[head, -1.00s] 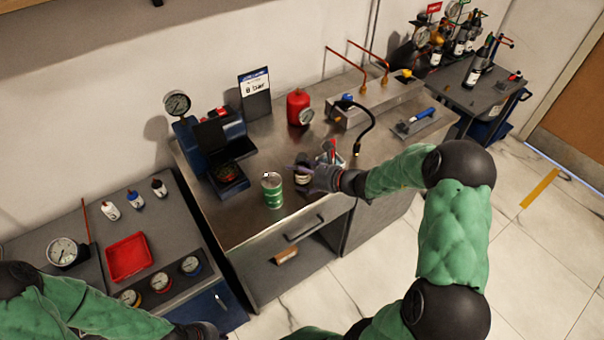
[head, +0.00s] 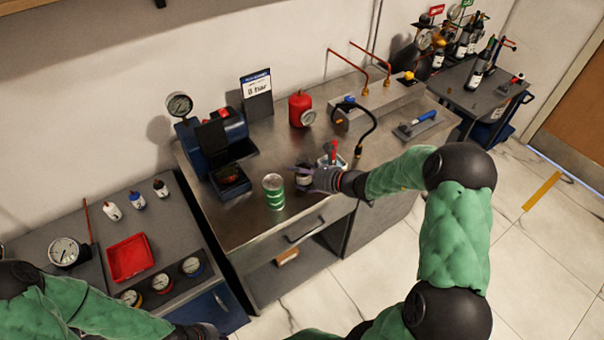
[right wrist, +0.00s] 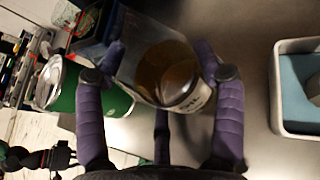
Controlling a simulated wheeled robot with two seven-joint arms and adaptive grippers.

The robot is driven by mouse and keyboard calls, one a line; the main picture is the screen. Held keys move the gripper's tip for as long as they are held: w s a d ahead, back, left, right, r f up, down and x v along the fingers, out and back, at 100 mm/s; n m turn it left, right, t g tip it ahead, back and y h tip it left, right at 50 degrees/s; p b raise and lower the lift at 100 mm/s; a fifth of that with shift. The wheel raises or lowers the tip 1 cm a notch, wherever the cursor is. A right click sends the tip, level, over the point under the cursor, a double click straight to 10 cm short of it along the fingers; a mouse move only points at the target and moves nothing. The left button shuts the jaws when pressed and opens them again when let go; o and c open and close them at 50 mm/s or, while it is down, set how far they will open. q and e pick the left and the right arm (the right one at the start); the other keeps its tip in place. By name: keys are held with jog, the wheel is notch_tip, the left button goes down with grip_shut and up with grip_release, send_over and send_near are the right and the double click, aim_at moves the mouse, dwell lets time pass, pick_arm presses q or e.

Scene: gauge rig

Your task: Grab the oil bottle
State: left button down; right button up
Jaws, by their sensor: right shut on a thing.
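The oil bottle (right wrist: 172,75), with amber-brown contents and a white label, sits between the purple fingers of my right gripper (right wrist: 160,92) in the right wrist view. In the head view my right gripper (head: 308,178) is at the front of the steel bench, shut around the small dark bottle (head: 303,180), which it mostly hides. I cannot tell whether the bottle touches the bench top. My left gripper (head: 205,331) shows only in part at the bottom edge, and its fingers are not clear.
A green can (head: 273,192) stands just left of the bottle; it also shows in the wrist view (right wrist: 90,92). A small tray (head: 335,160) with a red-handled thing is just right. A red canister (head: 300,108) stands behind.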

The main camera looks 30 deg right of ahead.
aim_at(308, 168)
jog(key=shift+r+p, duration=0.7)
jog(key=shift+r, duration=0.85)
jog(key=s+a+r+p, duration=0.4)
jog(key=s+a+r, duration=0.4)
jog(key=s, duration=0.3)
jog(key=shift+r, duration=0.9)
